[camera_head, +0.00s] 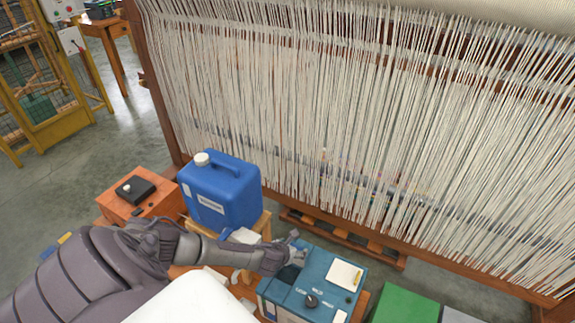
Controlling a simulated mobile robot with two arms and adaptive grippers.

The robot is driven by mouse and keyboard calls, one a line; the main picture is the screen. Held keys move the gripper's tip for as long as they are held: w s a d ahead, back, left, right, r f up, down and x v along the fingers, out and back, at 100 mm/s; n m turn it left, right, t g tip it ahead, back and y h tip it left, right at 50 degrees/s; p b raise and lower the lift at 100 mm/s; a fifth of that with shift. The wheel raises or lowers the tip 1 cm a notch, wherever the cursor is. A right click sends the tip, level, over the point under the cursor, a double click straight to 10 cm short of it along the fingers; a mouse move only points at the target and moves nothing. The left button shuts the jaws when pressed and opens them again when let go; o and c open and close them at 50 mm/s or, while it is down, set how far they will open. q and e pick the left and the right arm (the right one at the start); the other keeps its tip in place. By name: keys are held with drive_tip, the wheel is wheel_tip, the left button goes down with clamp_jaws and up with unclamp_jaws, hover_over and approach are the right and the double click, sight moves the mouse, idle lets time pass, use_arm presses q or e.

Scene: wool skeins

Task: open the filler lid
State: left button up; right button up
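A teal-blue box-shaped machine (328,285) stands at the bottom centre, with a dark knob (311,301) and a white panel (345,274) on its top. My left gripper (294,250) is over the back left part of this top. Its fingers are small and partly overlapped, so their opening and any contact are unclear. I cannot make out a filler lid; the gripper hides the part of the top beneath it. A blue canister (222,192) with a white cap (202,159) stands upright behind my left arm. My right gripper is not in view.
A large loom with pale hanging threads (350,110) fills the back and right. A reddish wooden box (140,192) with a black device (135,190) is left of the canister. A green box (405,305) stands right of the machine. Open floor lies at left.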

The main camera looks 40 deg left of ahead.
use_arm(q)
drive_tip(key=shift+v, duration=2.6)
